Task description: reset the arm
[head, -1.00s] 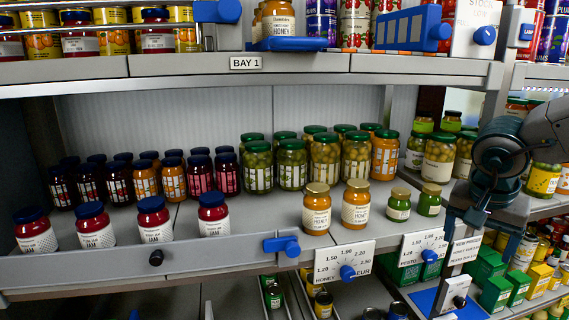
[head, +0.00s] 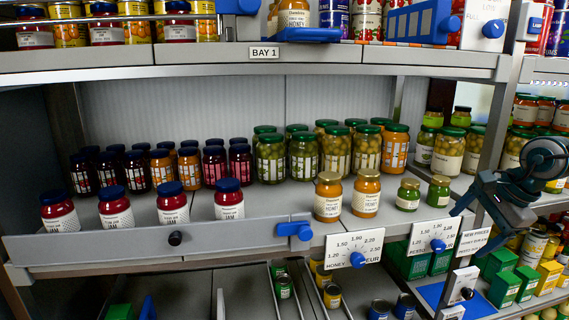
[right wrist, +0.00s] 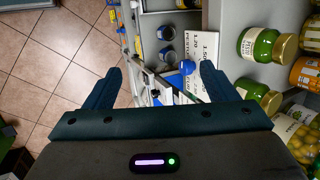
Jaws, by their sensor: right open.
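My right gripper (head: 468,230) is at the right of the head view, in front of the shelf edge near the price cards. Its dark teal fingers are spread and nothing is between them. In the right wrist view the open fingers (right wrist: 160,72) frame a view along the shelf front and the tiled floor. My left gripper is not in view.
The shelf holds red jam jars (head: 172,203), honey jars (head: 366,193) and small green jars (head: 408,195). A price card (head: 354,247) and a pesto price card (head: 433,238) hang on its front. Tiled floor (right wrist: 60,60) lies clear at left in the wrist view.

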